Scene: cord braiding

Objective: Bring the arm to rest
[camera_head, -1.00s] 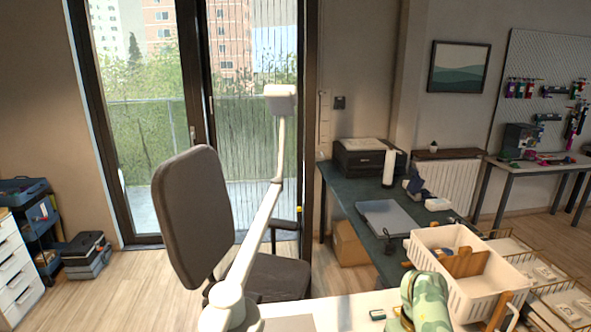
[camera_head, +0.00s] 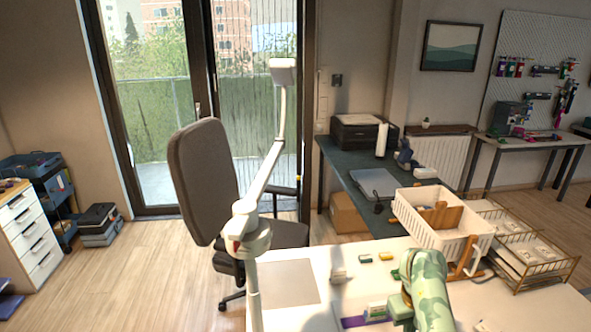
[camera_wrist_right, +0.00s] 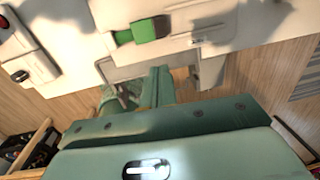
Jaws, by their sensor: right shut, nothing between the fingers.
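My right arm (camera_head: 426,290), in green camouflage, rises from the bottom edge of the head view over the white desk (camera_head: 320,262). Its gripper is hidden there. In the right wrist view the right gripper (camera_wrist_right: 148,88) shows past its green housing, with its fingers shut and nothing held. A green block (camera_wrist_right: 142,30) lies beyond the fingers on a pale surface, apart from them. My left gripper is not in view.
A white lamp (camera_head: 250,228) stands at the desk's left side, before a grey chair (camera_head: 203,180). A white basket (camera_head: 440,222) and a wire tray (camera_head: 532,262) stand on the right. Small blocks (camera_head: 386,256) lie on the desk.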

